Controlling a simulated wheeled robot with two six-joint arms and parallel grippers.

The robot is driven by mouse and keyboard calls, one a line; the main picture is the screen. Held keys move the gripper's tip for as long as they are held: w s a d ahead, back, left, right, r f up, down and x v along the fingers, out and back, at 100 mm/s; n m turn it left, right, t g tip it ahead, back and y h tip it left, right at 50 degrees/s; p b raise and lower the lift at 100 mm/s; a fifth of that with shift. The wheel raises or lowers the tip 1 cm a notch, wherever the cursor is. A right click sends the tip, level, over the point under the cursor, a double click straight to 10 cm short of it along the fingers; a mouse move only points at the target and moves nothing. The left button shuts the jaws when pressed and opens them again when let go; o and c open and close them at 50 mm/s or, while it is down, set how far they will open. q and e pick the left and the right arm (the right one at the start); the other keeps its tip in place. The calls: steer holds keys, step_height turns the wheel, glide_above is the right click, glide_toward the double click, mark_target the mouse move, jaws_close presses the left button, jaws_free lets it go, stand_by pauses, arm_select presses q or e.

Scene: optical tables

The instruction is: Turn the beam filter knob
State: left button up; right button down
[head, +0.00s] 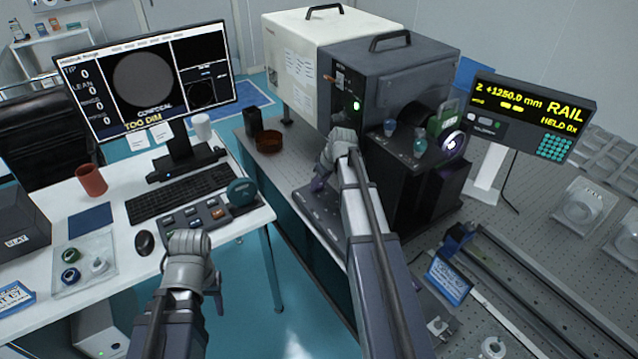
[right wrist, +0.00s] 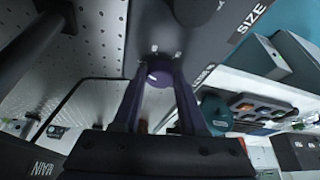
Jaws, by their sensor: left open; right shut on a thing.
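The beam filter knob appears to be the small dark purple round knob (right wrist: 158,75) on a dark panel in the right wrist view. Its label is not clearly readable. My right gripper (right wrist: 159,84) has its two purple fingers on either side of this knob and is shut on it. In the head view my right gripper (head: 319,184) is at the front of the dark grey instrument box (head: 400,65), and my wrist hides the knob. My left gripper (head: 188,243) is open and empty in front of the desk. The monitor (head: 147,80) reads "CONFOCAL" and "TOO DIM".
A larger dark knob (right wrist: 196,10) near the word "SIZE" is close to my right fingers. The desk holds a keyboard (head: 180,192), a button box (head: 206,215) and a mouse (head: 145,243). A rail display (head: 525,115) reads "HELD". Small glass items stand right of my right arm.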

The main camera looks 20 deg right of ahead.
steer(key=shift+n, duration=0.6)
steer(key=shift+c, duration=2.2)
jaws_free()
